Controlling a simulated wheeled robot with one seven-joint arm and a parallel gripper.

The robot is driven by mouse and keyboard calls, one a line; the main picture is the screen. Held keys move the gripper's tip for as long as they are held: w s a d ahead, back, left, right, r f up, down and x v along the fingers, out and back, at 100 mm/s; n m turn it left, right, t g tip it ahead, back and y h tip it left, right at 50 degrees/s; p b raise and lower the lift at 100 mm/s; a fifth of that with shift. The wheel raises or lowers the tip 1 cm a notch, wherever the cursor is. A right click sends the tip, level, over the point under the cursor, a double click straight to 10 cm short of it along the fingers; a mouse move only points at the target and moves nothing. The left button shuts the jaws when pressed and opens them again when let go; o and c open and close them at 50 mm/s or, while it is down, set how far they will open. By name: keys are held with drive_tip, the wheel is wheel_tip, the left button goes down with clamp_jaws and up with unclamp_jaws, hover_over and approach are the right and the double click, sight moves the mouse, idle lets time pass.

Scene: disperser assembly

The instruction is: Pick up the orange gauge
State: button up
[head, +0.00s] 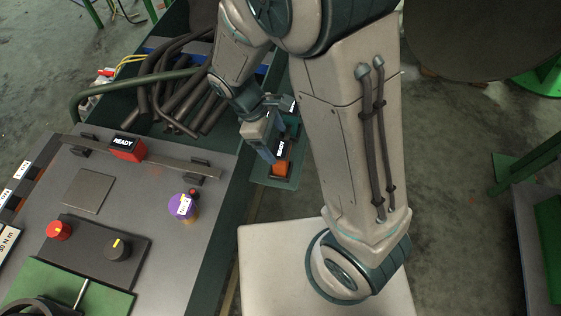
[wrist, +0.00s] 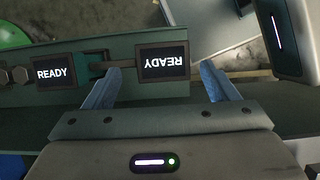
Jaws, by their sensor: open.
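The orange gauge (head: 282,169) sits on a small green shelf beside the workbench in the head view, with a dark READY display on top. My gripper (head: 272,152) points down right at it, with its blue fingers at the gauge. In the wrist view my gripper (wrist: 160,70) is open, its two fingers wide apart. A dark READY display (wrist: 163,62), upside down, shows between the fingers, apart from both. It appears to be the orange gauge's; its orange body is hidden there.
A teal gauge (head: 292,124) stands close behind on the shelf; its READY display (wrist: 55,73) shows left of the fingers. A red gauge (head: 128,149) and a purple gauge (head: 182,206) are on the workbench (head: 150,255). Dark hoses (head: 180,95) fill a bin behind.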

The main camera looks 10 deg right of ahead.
sight(280, 149)
drive_tip(key=shift+x, duration=3.05)
drive_tip(key=shift+s, duration=0.2)
drive_tip(key=shift+c, duration=0.3)
drive_tip(key=c, duration=1.5)
clamp_jaws()
drive_tip(key=shift+r, duration=0.15)
